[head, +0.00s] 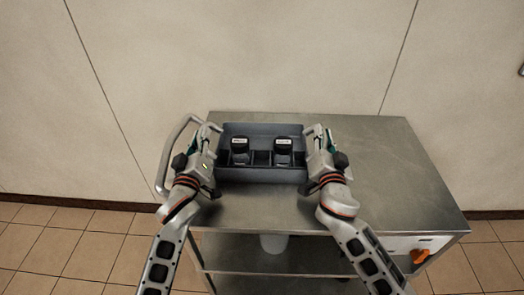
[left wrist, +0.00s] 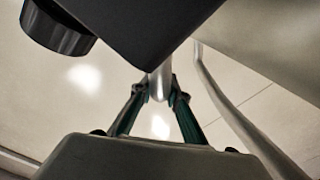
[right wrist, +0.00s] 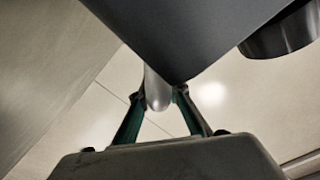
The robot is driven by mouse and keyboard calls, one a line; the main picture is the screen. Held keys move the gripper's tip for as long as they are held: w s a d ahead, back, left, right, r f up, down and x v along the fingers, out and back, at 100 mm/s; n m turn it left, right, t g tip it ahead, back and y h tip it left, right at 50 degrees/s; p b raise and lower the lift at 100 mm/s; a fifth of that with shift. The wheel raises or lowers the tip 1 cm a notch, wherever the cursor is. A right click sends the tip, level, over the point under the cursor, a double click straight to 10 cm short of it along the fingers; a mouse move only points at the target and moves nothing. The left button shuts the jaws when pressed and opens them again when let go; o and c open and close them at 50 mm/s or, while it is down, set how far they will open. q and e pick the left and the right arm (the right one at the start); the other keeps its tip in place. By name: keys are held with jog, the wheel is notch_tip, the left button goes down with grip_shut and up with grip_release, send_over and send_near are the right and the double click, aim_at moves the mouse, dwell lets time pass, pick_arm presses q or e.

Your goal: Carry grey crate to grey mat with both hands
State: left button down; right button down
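The grey crate (head: 262,176) sits on the left part of a steel cart top and holds two dark-capped bottles, one at left (head: 239,151) and one at right (head: 282,151). My left gripper (head: 215,128) is at the crate's left side, and my right gripper (head: 312,130) is at its right side. In the left wrist view, the left fingers close on a pale rounded handle (left wrist: 160,84) beside the crate wall. In the right wrist view, the right fingers close on a matching handle (right wrist: 157,90). No grey mat can be made out.
The steel cart top (head: 400,170) is bare to the right of the crate. A push handle (head: 165,160) rises at the cart's left end. An orange knob (head: 420,256) is at the front right. A wall stands behind.

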pick_arm(q)
jog(key=shift+r, duration=0.15)
pick_arm(e)
jog(key=shift+d+r, duration=0.1)
jog(key=shift+r, duration=0.05)
